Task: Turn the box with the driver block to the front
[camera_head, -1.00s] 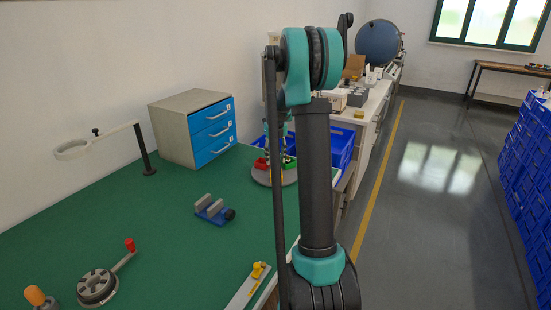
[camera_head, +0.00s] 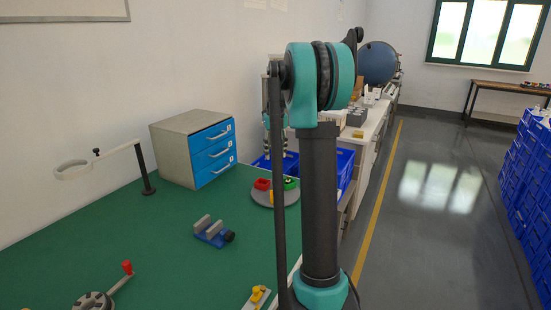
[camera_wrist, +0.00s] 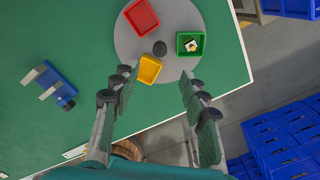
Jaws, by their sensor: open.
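A round grey turntable (camera_wrist: 170,66) stands on the green table and carries three small open boxes. In the wrist view, the red box (camera_wrist: 141,16) is at upper left, the yellow box (camera_wrist: 149,69) at lower left, and the green box (camera_wrist: 190,44) at right. The green box holds a small dark-and-white block (camera_wrist: 191,46); the red and yellow boxes look empty. A dark knob (camera_wrist: 159,48) is at the turntable's centre. My gripper (camera_wrist: 156,82) is open and empty, its fingers over the turntable's near edge. In the head view, my arm partly hides the turntable (camera_head: 274,199).
A blue clamp (camera_wrist: 48,84) lies left of the turntable. A drawer cabinet (camera_head: 174,152) and a magnifier stand (camera_head: 147,170) are farther left. Blue crates (camera_head: 345,165) stand behind the turntable. The table's right edge is close to it.

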